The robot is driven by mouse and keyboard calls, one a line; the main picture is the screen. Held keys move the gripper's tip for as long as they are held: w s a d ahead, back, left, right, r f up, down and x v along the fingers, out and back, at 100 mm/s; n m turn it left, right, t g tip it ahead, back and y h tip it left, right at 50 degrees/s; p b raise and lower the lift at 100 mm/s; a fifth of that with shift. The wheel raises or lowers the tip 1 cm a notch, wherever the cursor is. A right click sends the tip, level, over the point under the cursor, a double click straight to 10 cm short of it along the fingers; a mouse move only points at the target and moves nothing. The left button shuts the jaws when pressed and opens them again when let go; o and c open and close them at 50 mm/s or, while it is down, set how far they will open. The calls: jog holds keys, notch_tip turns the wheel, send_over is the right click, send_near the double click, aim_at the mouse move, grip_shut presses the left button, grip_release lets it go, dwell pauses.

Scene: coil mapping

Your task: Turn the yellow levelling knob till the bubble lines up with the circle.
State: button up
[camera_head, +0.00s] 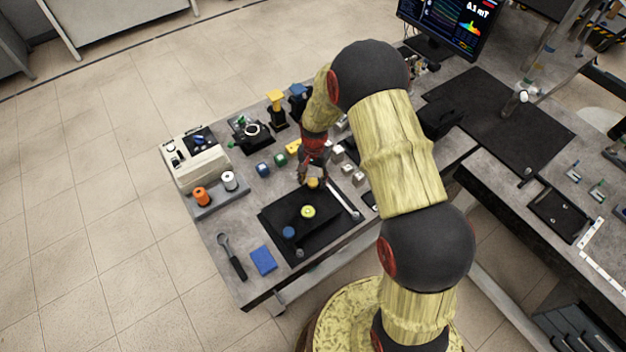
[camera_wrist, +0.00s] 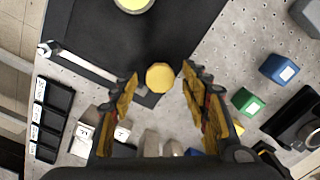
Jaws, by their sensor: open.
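The yellow knob (camera_head: 313,183) is at the far corner of a black plate (camera_head: 272,222). In the wrist view the yellow knob (camera_wrist: 160,77) lies between the two fingertips of my gripper (camera_wrist: 160,72). My gripper is open, with a gap showing on each side of the knob; its height above the knob is hard to tell. In the head view my gripper (camera_head: 313,173) points down over that corner. The round yellow-green bubble level (camera_head: 308,211) sits on the plate; the wrist view cuts it off at the top edge (camera_wrist: 132,3). Bubble and circle are too small to make out.
A blue knob (camera_head: 289,232) stands on the plate. A wrench (camera_head: 343,200) lies along the plate's right side. Small cubes (camera_head: 262,169) and a black device (camera_head: 248,130) stand behind. A blue pad (camera_head: 263,260) and black-handled tool (camera_head: 232,257) lie front left.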

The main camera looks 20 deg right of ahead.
aim_at(314, 181)
notch_tip(314, 181, up, 12)
jog(key=shift+d+f, duration=0.15)
jog(key=shift+f, duration=0.05)
jog(key=shift+w, duration=0.1)
dwell(0.6)
jog(key=s+r+n+t+b, duration=0.3)
jog(key=s+r, duration=0.6)
jog(key=s, duration=0.5)
jog(key=s+r+n+t+b, duration=0.2)
jog(key=s+r+n+b, duration=0.3)
jog(key=s, duration=0.9)
notch_tip(314, 181, up, 4)
jog(key=shift+a+r+t+b, duration=0.25)
jog(key=shift+t+b, duration=0.15)
jog(key=shift+b, duration=0.8)
jog(key=shift+w, duration=0.1)
